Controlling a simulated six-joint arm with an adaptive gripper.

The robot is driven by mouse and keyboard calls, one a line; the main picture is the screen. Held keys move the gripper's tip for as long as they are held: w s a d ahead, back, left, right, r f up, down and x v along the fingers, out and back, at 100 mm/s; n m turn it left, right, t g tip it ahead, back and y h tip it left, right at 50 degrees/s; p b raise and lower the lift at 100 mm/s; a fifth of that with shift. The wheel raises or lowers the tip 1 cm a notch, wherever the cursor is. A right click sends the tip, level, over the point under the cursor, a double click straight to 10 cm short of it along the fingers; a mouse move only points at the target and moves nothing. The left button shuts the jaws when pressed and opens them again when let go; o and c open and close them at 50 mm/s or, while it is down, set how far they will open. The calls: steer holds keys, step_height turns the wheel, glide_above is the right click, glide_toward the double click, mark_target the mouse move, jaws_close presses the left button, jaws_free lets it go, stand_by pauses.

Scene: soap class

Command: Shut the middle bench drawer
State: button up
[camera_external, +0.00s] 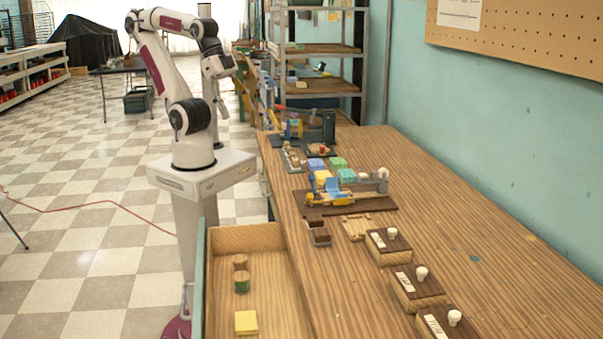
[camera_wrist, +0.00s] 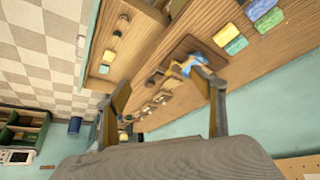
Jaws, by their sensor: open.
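One bench drawer (camera_external: 262,238) is pulled out from the long wooden bench at the lower middle of the external view, with a teal front. It holds two small round pieces (camera_external: 241,273) and a yellow block (camera_external: 246,322). Whether it is the middle drawer I cannot tell. The open drawer also appears in the wrist view (camera_wrist: 131,50), tilted, with several small pieces inside. My gripper (camera_external: 219,68) is raised well away from the drawer, beyond it in the external view. In the wrist view my gripper (camera_wrist: 162,85) has its fingers spread with nothing held between them.
Shelving (camera_external: 325,60) stands behind. The checkered floor (camera_external: 80,230) left of the bench is mostly open.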

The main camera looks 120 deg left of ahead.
steer(key=shift+d, duration=0.1)
jaws_close()
steer(key=d+f+m+g+y, duration=0.1)
steer(key=d+f+m, duration=1.2)
steer(key=d, duration=0.4)
steer(key=w+d+f+m+g+y, duration=0.1)
steer(key=d+f+m+y, duration=0.1)
steer(key=d+f+m, duration=1.2)
steer(key=d+f, duration=0.2)
steer(key=d, duration=0.2)
steer(key=shift+d+f, duration=0.25)
steer(key=shift+w, duration=0.1)
